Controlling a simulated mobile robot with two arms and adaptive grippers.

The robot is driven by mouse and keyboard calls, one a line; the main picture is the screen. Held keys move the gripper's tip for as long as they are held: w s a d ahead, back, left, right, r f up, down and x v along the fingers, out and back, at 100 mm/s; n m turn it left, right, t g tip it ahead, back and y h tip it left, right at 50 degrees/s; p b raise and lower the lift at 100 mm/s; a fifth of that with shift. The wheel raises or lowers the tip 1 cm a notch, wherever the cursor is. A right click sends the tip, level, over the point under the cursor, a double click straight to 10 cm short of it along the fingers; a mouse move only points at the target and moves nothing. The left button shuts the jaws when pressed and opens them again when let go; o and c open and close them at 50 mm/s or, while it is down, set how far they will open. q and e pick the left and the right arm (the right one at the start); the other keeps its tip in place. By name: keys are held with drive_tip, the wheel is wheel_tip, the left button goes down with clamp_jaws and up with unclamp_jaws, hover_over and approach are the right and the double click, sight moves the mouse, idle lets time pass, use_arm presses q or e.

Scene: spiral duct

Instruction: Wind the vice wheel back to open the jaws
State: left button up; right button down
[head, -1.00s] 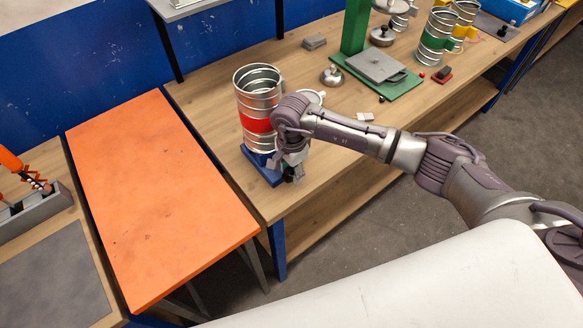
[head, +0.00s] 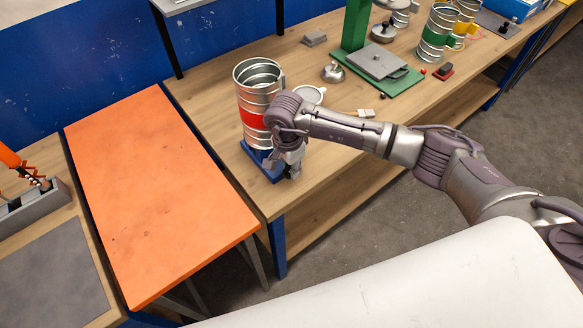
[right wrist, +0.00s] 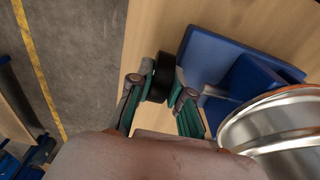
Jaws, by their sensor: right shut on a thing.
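The blue vice (head: 256,163) stands at the bench's near left corner. It also shows in the right wrist view (right wrist: 222,60) with a blue block on its base. A silver spiral duct with a red band (head: 255,118) stands upright at the vice; the jaws' contact with it is hidden. My right gripper (head: 291,168) is at the vice's front side. In the right wrist view its two fingers (right wrist: 160,90) are shut on the black vice wheel (right wrist: 161,76), one on each side. A thin metal rod runs from the wheel's side toward the vice. My left gripper is not in view.
An orange-topped table (head: 155,190) stands left of the bench. A green press stand (head: 385,80), a small metal weight (head: 332,73) and a white round part (head: 310,95) are behind my right arm. More ducts (head: 437,35) stand farther right. The floor before the bench is clear.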

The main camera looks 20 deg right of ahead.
drive_tip(key=h+b, duration=0.1)
drive_tip(key=b, duration=0.1)
drive_tip(key=t+h+b, duration=0.1)
drive_tip(key=h+b, duration=0.1)
drive_tip(key=b, duration=0.1)
drive_tip(key=t+h+b, duration=0.1)
drive_tip(key=h+b, duration=0.1)
drive_tip(key=shift+a+f, duration=0.3)
drive_tip(key=shift+f, duration=0.05)
drive_tip(key=shift+h+b, duration=0.6)
drive_tip(key=shift+r+t+h, duration=0.15)
drive_tip(key=shift+t+h, duration=0.15)
drive_tip(key=shift+h, duration=0.1)
drive_tip(key=shift+a+r+h+b, duration=0.15)
drive_tip(key=shift+h+b, duration=0.15)
drive_tip(key=shift+h, duration=0.5)
drive_tip(key=shift+s+f+t+h, duration=0.1)
drive_tip(key=shift+f+t+h, duration=0.1)
drive_tip(key=shift+t+h, duration=0.75)
drive_tip(key=shift+g+h, duration=0.25)
drive_tip(key=shift+h, duration=0.1)
drive_tip(key=c, duration=1.1)
unclamp_jaws()
